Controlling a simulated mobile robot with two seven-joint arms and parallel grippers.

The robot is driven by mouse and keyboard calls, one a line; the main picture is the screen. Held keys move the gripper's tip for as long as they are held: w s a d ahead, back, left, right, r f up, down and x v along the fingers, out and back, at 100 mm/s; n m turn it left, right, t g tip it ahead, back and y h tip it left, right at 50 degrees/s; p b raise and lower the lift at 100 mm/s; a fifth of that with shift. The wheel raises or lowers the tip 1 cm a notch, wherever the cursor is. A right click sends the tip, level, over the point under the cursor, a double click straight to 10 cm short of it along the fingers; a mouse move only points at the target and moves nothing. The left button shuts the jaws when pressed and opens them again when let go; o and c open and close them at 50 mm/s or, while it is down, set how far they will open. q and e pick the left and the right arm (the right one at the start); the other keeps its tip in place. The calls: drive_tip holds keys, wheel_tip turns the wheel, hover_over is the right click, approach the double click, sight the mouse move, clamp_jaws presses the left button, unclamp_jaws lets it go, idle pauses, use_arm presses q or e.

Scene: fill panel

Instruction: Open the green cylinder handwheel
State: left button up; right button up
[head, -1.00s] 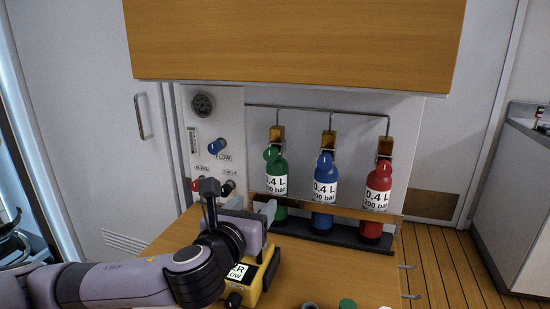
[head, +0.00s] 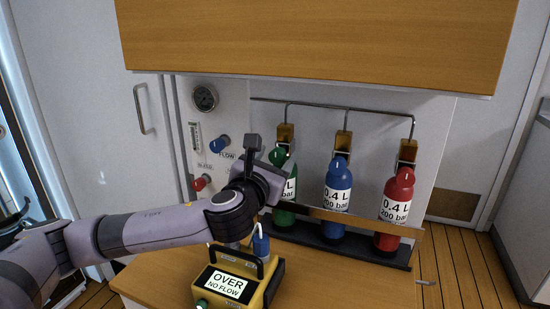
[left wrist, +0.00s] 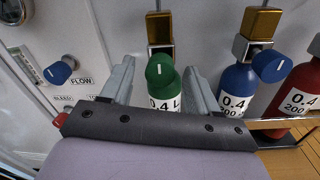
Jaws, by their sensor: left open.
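The green cylinder (head: 284,212) stands at the left of the rack, partly hidden behind my left gripper in the head view. Its green handwheel (left wrist: 160,72) shows in the left wrist view, with a white mark on it, on top of the cylinder under a brass block. My left gripper (left wrist: 158,80) is open, its two fingers on either side of the green handwheel, with gaps visible on both sides. In the head view the left gripper (head: 277,157) is at the height of the handwheel; contact cannot be told. My right gripper is not in view.
The blue cylinder (head: 336,207) and red cylinder (head: 394,212) stand to the right behind a wooden rail (head: 360,221). A yellow meter (head: 262,290) reading "OVER NO FLOW" sits on the table. The panel at left has a blue FLOW knob (head: 219,144) and a red knob (head: 201,183).

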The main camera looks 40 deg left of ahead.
use_arm(q)
drive_tip(key=shift+w+a, duration=0.15)
drive_tip(key=shift+w, duration=0.4)
drive_tip(key=c, duration=1)
drive_tip(key=shift+c, duration=0.2)
drive_tip(key=shift+n, duration=0.3)
